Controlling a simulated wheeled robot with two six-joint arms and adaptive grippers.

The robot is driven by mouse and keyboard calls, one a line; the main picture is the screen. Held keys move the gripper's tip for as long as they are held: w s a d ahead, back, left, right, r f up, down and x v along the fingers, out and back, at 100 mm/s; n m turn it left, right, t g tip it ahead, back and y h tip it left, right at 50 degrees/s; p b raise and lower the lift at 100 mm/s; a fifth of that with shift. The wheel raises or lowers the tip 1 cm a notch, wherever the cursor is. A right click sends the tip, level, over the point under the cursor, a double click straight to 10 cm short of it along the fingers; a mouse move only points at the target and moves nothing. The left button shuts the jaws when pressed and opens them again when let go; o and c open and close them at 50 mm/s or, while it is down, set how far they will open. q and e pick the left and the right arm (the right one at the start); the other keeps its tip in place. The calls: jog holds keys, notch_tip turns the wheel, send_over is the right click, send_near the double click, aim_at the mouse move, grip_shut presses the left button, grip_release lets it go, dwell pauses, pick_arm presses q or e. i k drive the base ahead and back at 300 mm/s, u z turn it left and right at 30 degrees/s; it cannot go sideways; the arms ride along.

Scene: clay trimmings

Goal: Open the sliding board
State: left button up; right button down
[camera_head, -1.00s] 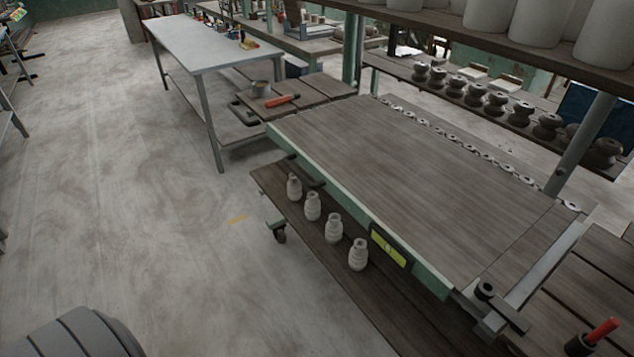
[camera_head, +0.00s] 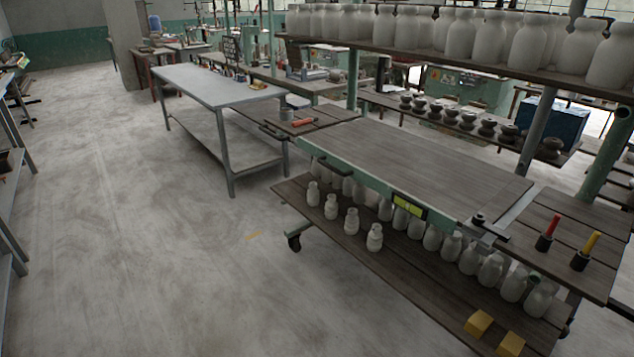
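A wide brown wooden board (camera_head: 420,160) lies flat on top of a wheeled cart in the head view, right of the middle. A pale green frame edge (camera_head: 350,178) with a yellow-green label (camera_head: 408,205) runs along its near side. A metal rail (camera_head: 513,210) crosses at its right end, with a black knob (camera_head: 478,218) at the rail's near end. I cannot tell which part slides. Neither of my grippers is in view.
A lower shelf (camera_head: 345,248) holds several pale jars and two yellow blocks (camera_head: 479,323). Side planks (camera_head: 560,222) carry red-handled (camera_head: 546,234) and yellow-handled (camera_head: 586,251) tools. A grey table (camera_head: 215,84) stands behind left. Open concrete floor (camera_head: 130,220) lies left.

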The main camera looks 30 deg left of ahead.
aim_at(442, 186)
jog(key=u, duration=0.65)
jog(key=i, duration=1.15)
jog(key=z, duration=0.15)
